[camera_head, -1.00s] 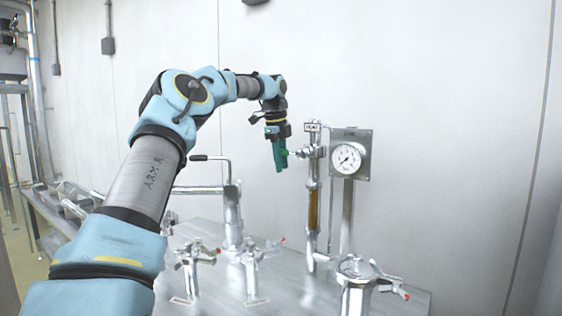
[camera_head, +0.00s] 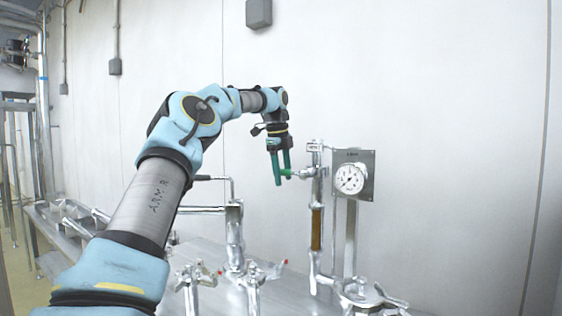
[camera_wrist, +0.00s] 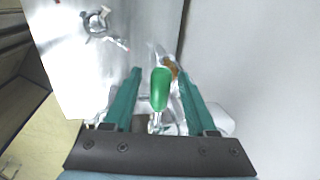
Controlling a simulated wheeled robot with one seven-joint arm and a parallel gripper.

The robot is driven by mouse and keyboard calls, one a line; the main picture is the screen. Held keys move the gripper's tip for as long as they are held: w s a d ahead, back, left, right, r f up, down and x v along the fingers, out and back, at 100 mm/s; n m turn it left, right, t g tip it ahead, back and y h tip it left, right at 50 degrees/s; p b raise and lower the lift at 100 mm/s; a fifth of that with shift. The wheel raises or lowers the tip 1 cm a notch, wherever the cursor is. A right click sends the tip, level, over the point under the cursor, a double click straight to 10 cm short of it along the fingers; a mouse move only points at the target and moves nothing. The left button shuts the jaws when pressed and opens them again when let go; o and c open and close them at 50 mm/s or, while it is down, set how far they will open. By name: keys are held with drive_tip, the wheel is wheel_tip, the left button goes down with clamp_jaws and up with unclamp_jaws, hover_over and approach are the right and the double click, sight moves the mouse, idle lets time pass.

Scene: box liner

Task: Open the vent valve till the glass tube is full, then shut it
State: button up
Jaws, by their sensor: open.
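The vent valve's green handle (camera_head: 287,173) sticks out to the left from the upper part of a metal pipe. In the wrist view the green handle (camera_wrist: 160,88) lies between the two fingers, with a gap on each side. My gripper (camera_head: 280,180) has green fingers pointing down, open, at the handle. The gripper (camera_wrist: 160,85) also looks open in the wrist view. The glass tube (camera_head: 316,228) below the valve shows amber liquid; its exact level is hard to tell. Part of the amber tube (camera_wrist: 170,68) shows beyond the handle in the wrist view.
A round pressure gauge (camera_head: 350,178) on a grey plate stands right of the pipe. A bent metal pipe (camera_head: 234,230) stands to the left. Several small valves with red-tipped handles sit at the front of the metal table (camera_head: 215,300).

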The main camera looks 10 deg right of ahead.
wheel_tip(320, 180, up, 8)
drive_tip(key=a+p, duration=0.1)
drive_tip(key=shift+s+a, duration=0.15)
drive_tip(key=shift+s, duration=0.3)
drive_tip(key=shift+f, duration=0.1)
